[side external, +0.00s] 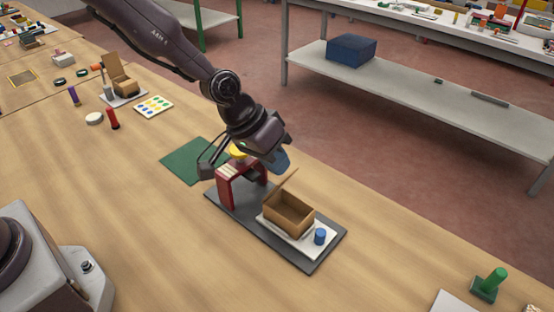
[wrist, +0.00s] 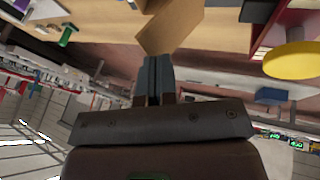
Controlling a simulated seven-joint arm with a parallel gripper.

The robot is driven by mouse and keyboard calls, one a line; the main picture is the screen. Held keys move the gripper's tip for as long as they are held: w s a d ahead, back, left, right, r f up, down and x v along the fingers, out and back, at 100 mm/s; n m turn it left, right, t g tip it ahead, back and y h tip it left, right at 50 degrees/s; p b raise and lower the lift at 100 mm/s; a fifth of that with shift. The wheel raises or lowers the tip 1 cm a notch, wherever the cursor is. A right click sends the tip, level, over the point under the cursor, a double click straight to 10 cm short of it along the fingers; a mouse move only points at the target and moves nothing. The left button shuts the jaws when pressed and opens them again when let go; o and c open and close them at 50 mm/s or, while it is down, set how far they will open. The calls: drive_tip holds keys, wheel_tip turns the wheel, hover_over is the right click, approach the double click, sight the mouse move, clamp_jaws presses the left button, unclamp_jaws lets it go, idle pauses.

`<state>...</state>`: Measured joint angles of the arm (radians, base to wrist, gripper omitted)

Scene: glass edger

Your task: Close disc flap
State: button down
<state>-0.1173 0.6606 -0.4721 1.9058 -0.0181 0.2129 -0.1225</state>
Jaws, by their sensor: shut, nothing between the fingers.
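A small brown open-topped box (side external: 288,222) sits on a white plate on the dark grey base (side external: 317,258). Its tan flap (side external: 288,182) stands up at the box's far side, so the box is open. The flap also shows in the wrist view (wrist: 170,28), just beyond my fingertips. A red frame (side external: 225,187) with a yellow disc (side external: 237,151) stands on the base, left of the box. The disc also shows in the wrist view (wrist: 292,61). My gripper (side external: 281,166) is shut and empty above the flap; contact cannot be told. It also shows in the wrist view (wrist: 154,63).
A blue cylinder (side external: 320,236) stands beside the box on the white plate. A green mat (side external: 188,164) lies left of the red frame. A green peg on a block (side external: 490,285) stands at the lower right. The table in front of the base is clear.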

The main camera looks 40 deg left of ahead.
sight(309, 217)
drive_tip(key=shift+d+f+y, duration=0.1)
drive_tip(key=shift+d+y, duration=0.4)
idle(0.5)
drive_tip(key=shift+d+f+y, duration=0.1)
drive_tip(key=shift+d+y, duration=0.3)
drive_tip(key=shift+d, duration=0.05)
drive_tip(key=shift+d+f+m+y, duration=0.6)
drive_tip(key=shift+d+f+y, duration=2.4)
drive_tip(key=shift+d+f, duration=0.45)
drive_tip(key=shift+a+f, duration=0.15)
drive_tip(key=shift+a, duration=0.1)
